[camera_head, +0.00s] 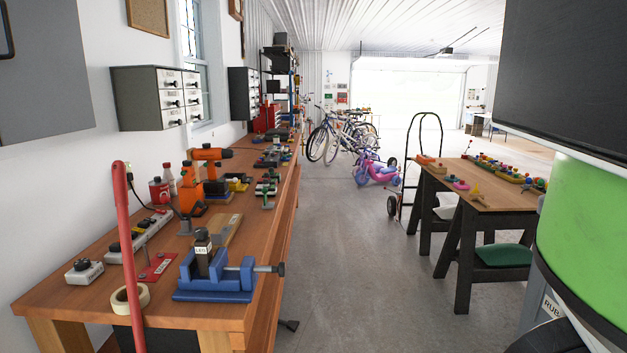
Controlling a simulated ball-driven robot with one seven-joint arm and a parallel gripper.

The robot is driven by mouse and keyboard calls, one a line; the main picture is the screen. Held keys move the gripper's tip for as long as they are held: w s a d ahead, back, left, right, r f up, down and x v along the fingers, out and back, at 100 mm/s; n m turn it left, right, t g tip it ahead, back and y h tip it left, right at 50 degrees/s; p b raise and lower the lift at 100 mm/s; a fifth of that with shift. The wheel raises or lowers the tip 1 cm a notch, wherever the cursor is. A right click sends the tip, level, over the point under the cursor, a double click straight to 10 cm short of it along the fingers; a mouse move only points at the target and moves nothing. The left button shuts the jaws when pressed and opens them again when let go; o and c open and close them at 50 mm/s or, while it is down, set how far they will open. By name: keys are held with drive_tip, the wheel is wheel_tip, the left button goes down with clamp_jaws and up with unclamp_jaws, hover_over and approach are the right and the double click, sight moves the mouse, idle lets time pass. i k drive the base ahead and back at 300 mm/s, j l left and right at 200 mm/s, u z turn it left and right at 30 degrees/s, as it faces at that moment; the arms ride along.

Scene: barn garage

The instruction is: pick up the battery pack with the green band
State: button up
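Small dark blocks that look like battery packs stand in a row along the right side of the long workbench (100,255). One dark block with green on it (267,188) lies beyond the blue vise, close to the bench's right edge. It is too small to tell if the green is a band. Similar dark blocks with red or yellow parts lie beside and behind it. My gripper is not in view.
On the bench are a blue vise (215,277), a tape roll (130,297), power strips, and an orange drill (207,165). A red pole (130,240) rises in front. The concrete floor (340,240) is clear up to a second table (490,190). A green bin-like shape (585,225) stands close at right.

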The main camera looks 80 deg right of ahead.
sight(272, 170)
drive_tip(key=z, duration=1.65)
